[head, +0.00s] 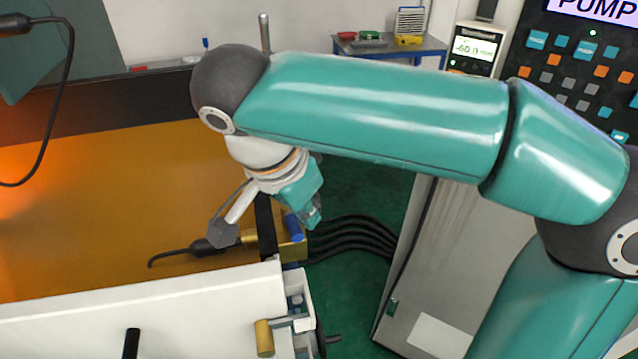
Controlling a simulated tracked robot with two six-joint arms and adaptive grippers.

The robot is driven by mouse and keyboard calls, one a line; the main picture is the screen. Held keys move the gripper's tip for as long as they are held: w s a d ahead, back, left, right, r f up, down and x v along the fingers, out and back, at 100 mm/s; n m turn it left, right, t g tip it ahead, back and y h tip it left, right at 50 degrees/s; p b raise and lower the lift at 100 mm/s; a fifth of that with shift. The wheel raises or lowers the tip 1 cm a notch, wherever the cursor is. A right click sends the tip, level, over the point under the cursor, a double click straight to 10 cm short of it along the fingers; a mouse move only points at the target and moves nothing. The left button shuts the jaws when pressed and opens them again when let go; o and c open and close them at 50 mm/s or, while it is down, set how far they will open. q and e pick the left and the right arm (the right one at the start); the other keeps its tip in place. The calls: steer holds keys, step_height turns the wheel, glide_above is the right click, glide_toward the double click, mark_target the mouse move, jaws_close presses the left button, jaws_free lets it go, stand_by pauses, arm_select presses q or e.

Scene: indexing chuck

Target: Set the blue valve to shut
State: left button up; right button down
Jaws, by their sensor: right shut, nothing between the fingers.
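A small blue part (293,228), which looks like the blue valve's handle, sits on a brass-coloured block at the right end of the amber panel. My right arm reaches in from the right, and its gripper (312,217) points down just beside the blue part. The gripper is shut with nothing in it. I cannot tell whether it touches the blue part. The wrist and gripper partly cover this spot, so the valve's setting cannot be read. My left gripper is not in view.
A white machine cover (140,315) lies in front, with a brass cylinder (264,338) at its corner. Dark hoses (350,232) run right to a grey cabinet (430,250) below a PUMP control panel (575,75). A blue table (385,47) stands behind.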

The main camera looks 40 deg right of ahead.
steer(key=shift+a, duration=0.4)
stand_by(0.4)
step_height(320, 180, up, 10)
steer(key=shift+d+p, duration=0.35)
steer(key=shift+p, duration=0.1)
stand_by(0.5)
